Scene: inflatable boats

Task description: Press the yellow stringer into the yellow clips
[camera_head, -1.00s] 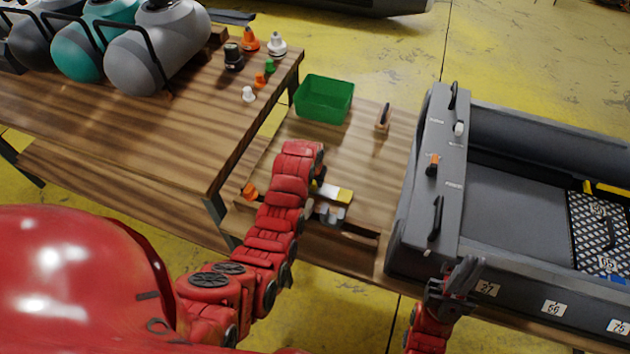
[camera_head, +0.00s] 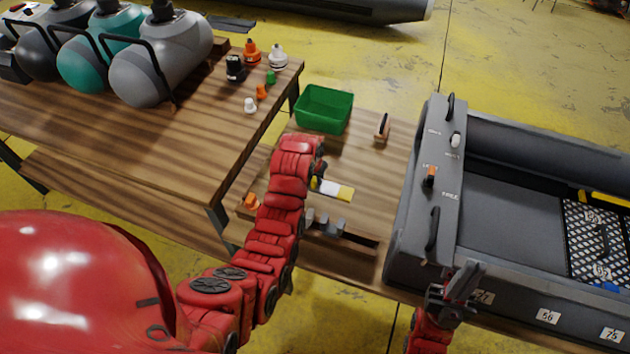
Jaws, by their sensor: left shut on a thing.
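A yellow strip (camera_head: 602,198), which looks like the yellow stringer, lies inside the grey boat (camera_head: 500,215) along a checkered floor plate at the far right. I cannot make out separate yellow clips. My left gripper (camera_head: 319,176) is over the low wooden table, mostly hidden behind its red arm. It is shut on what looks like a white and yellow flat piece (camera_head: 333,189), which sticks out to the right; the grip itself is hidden. My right gripper (camera_head: 463,284) is at the boat's near left corner, away from the strip. Whether its dark fingers are apart is unclear.
A green bin (camera_head: 324,109) and a wood-and-black tool (camera_head: 382,128) stand on the low table. Small grey pieces (camera_head: 325,223) sit in a slot near its front. The left bench (camera_head: 180,140) holds tanks and several valve caps. Numbered plates mark the boat's near side.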

